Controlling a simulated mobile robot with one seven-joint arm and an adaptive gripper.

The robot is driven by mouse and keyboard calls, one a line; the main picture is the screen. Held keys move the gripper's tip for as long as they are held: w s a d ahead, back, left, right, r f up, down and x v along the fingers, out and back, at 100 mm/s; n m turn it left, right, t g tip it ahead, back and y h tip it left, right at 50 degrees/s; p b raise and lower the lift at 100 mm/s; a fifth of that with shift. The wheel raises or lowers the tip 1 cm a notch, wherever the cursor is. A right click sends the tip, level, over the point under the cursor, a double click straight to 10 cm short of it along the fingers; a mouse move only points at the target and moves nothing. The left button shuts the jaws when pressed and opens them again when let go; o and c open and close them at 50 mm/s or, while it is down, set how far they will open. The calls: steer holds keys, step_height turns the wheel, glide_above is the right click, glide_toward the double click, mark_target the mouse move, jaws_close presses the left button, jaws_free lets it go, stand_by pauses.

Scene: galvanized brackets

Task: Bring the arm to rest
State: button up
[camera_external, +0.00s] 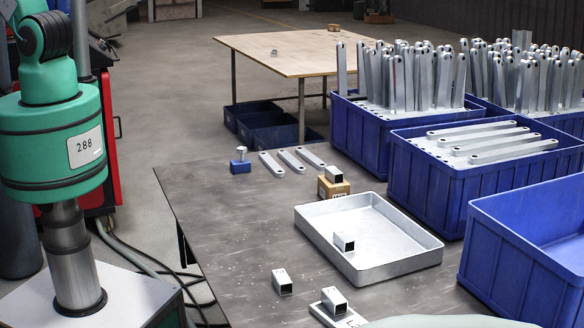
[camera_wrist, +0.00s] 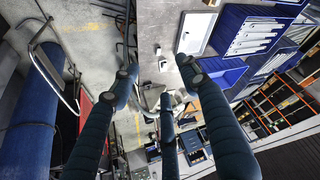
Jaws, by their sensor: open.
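My gripper (camera_wrist: 157,70) shows in the wrist view with its dark teal fingers spread wide apart. It is open, and nothing is between the fingers. It points out over the floor and the work table's edge, apart from the things on the table. In the external view I cannot make out the gripper. A shallow metal tray (camera_external: 370,277) stands on the dark work table (camera_external: 215,215), with a small square metal piece (camera_external: 344,242) in it. The tray also shows in the wrist view (camera_wrist: 184,37).
Blue crates (camera_external: 432,180) with galvanized bars line the table's right side; an empty blue crate (camera_external: 477,265) is at front right. Square metal pieces (camera_external: 282,282) and flat bars (camera_external: 290,160) lie on the table. A wooden table (camera_external: 290,50) stands behind. The table's left part is mostly clear.

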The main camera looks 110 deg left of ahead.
steer(key=shift+f+b, duration=1.35)
steer(key=shift+f, duration=0.35)
